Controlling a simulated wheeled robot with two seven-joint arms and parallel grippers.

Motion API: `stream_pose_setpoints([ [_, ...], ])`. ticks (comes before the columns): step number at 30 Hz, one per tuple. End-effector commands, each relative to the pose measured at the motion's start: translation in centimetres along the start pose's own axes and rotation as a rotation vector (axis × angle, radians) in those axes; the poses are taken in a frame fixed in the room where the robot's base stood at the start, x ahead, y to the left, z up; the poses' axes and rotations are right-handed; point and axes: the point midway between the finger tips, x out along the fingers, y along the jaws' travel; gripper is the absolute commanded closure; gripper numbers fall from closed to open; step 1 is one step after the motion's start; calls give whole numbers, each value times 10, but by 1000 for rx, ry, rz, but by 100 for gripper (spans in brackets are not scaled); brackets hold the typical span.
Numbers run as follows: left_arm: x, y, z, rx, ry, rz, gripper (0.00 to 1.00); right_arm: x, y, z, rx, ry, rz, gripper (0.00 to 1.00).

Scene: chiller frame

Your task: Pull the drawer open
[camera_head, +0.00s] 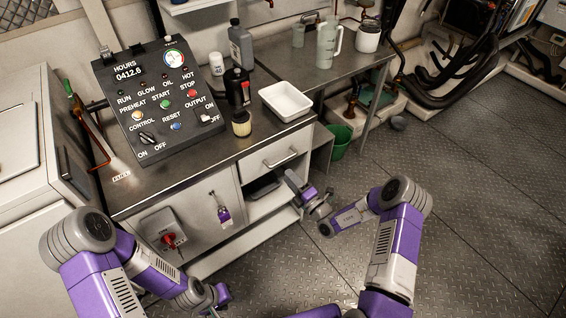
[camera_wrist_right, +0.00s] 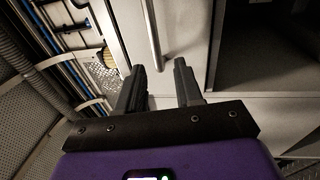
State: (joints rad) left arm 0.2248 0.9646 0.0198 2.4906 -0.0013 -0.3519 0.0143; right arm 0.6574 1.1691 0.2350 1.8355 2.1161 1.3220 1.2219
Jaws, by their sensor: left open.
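The drawer (camera_head: 262,166) has a pale front at the right end of the workbench cabinet and looks shut, flush with the frame. Its bar handle (camera_head: 281,158) runs across the front. In the right wrist view the handle (camera_wrist_right: 151,32) runs down from the top edge toward the fingers. My right gripper (camera_head: 292,180) is just below and in front of the drawer. In the right wrist view its fingers (camera_wrist_right: 158,72) are apart, with the handle's near end between or just beyond the tips; contact is unclear. My left gripper (camera_head: 221,296) is open, low before the cabinet, away from the drawer.
Below the drawer is an open shelf with a dark tray (camera_head: 263,186). The bench top holds a control panel (camera_head: 160,100), a white tray (camera_head: 286,101) and bottles. A red rotary switch (camera_head: 172,239) protrudes from the cabinet. A green bucket (camera_head: 341,141) stands right. The floor right is clear.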

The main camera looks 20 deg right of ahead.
Motion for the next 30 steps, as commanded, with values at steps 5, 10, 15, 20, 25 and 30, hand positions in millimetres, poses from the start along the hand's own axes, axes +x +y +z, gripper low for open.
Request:
stream_pose_setpoints([
  [5, 4, -1, 0, 0, 0, 0, 57, 9, 2, 19, 33, -71, 30, 65],
  [10, 11, -4, -1, 0, 0, 0, 57, 35, 2, 20, 31, -68, 30, 65],
  [15, 18, -7, -1, 0, 0, 0, 57, 60, 3, 22, 30, -68, 29, 65],
  [20, 20, -8, -1, 0, 0, 0, 57, 73, 4, 23, 30, -68, 27, 65],
  [25, 20, -8, -1, 0, 0, 0, 57, 75, 5, 23, 31, -69, 26, 65],
  [30, 20, -8, -1, 0, 0, 0, 57, 75, 5, 23, 31, -68, 26, 71],
])
